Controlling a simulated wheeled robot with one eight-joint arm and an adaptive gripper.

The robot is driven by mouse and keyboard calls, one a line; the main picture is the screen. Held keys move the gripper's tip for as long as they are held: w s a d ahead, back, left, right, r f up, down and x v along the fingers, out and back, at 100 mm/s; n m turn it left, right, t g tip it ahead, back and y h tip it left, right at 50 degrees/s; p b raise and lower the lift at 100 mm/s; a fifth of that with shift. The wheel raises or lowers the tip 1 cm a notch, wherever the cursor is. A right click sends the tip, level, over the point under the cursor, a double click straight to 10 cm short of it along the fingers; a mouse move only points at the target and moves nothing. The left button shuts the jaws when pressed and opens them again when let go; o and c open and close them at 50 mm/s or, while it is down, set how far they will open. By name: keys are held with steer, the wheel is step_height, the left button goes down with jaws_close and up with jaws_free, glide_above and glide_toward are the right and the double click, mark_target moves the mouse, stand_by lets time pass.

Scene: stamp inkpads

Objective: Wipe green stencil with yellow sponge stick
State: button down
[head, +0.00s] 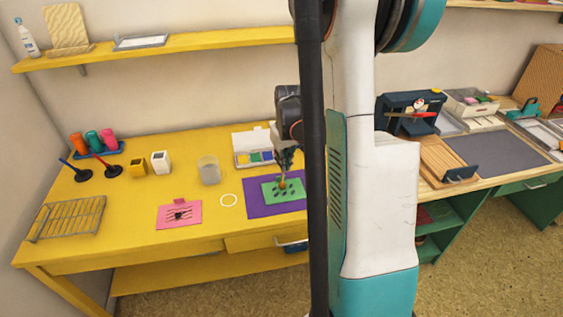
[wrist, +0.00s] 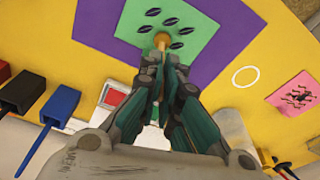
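The green stencil (head: 268,189) with dark leaf-shaped cutouts lies on a purple sheet (head: 256,208) on the yellow table. The stencil also shows at the top of the wrist view (wrist: 188,51). My gripper (head: 284,166) is above the stencil, pointing down. In the wrist view its fingers (wrist: 163,62) are closed around the yellow sponge stick (wrist: 162,40), whose rounded orange-yellow end shows beyond the fingertips. That end is over the stencil among the cutouts; I cannot tell whether it touches. Most of the stick is hidden by the fingers.
An open paint box (head: 241,159) stands just behind the stencil. A clear cup (head: 208,171) stands to its left. A white ring (head: 229,200) and a pink card (head: 165,218) lie left of the purple sheet. A wire rack (head: 68,218) sits at the far left.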

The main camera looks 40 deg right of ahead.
steer(key=shift+d, duration=0.15)
steer(key=shift+s+d+r, duration=0.1)
steer(key=shift+s+d, duration=0.2)
steer(key=shift+d, duration=0.05)
steer(key=shift+r, duration=0.35)
steer(key=a, duration=0.2)
steer(key=s+a, duration=0.1)
steer(key=shift+a+f, duration=0.15)
steer(key=shift+a, duration=0.2)
steer(key=shift+f, duration=0.3)
stand_by(0.9)
